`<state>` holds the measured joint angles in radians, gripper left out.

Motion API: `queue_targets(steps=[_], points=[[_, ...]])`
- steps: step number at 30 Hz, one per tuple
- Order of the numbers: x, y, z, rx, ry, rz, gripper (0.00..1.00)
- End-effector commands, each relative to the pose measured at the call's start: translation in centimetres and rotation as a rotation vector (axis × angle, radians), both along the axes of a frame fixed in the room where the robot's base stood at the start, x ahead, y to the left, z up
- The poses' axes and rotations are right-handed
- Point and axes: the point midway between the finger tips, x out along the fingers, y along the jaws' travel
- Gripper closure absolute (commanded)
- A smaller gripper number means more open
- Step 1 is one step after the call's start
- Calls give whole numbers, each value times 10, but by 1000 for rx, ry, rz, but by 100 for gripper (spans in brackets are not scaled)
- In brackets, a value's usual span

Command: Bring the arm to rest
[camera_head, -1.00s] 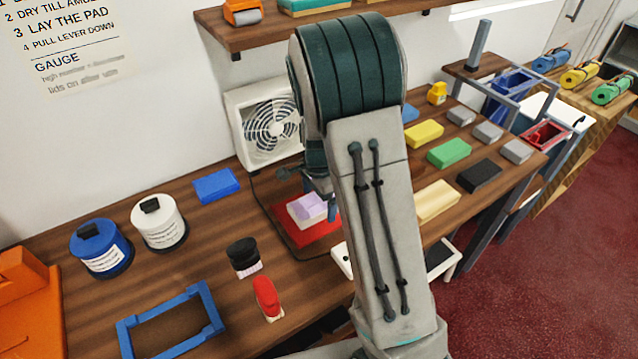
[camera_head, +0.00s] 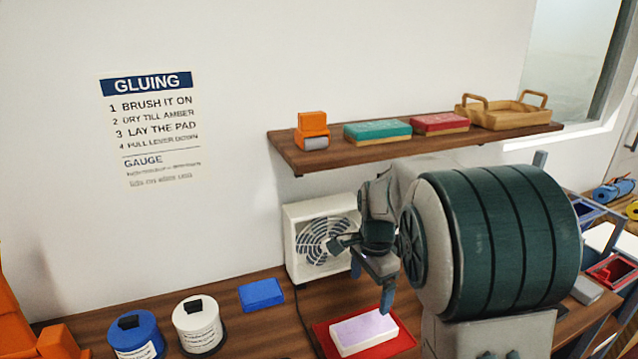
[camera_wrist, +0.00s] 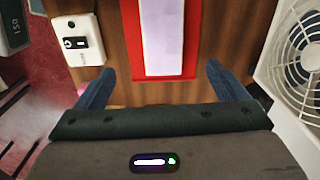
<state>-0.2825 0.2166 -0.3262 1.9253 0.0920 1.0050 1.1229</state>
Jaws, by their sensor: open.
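My gripper (camera_head: 372,284) hangs above the back of the counter, between the white fan (camera_head: 322,242) and the red tray (camera_head: 320,335). Its blue fingers are apart with nothing between them, as the wrist view also shows (camera_wrist: 160,70). A white block with a pale lilac top (camera_head: 364,330) lies on the red tray, below and apart from the gripper. In the wrist view the lilac top (camera_wrist: 163,35) lies ahead of the fingers. My arm is bent, and its large dark green banded joint hides part of the counter to the right.
A wooden shelf (camera_head: 290,150) above holds an orange roller (camera_head: 312,131), teal and red blocks and a wooden tray. Blue (camera_head: 135,335) and white (camera_head: 199,324) tubs and a blue block (camera_head: 261,295) stand left. A white switch box (camera_wrist: 85,50) is near the gripper's left in the wrist view.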

Motion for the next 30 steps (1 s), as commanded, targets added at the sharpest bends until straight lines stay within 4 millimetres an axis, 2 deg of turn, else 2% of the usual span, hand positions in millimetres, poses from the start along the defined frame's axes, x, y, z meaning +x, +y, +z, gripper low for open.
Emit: queue_targets(steps=[5,9,15,19,24,30], points=[[-38,-2,22,28,-50,205,8],[-77,-2,36,27,-104,432,8],[-133,0,47,-21,-177,756,8],[-165,0,47,-76,-208,950,8],[-193,0,42,-140,-224,1127,8],[-203,0,39,-169,-226,1200,8]])
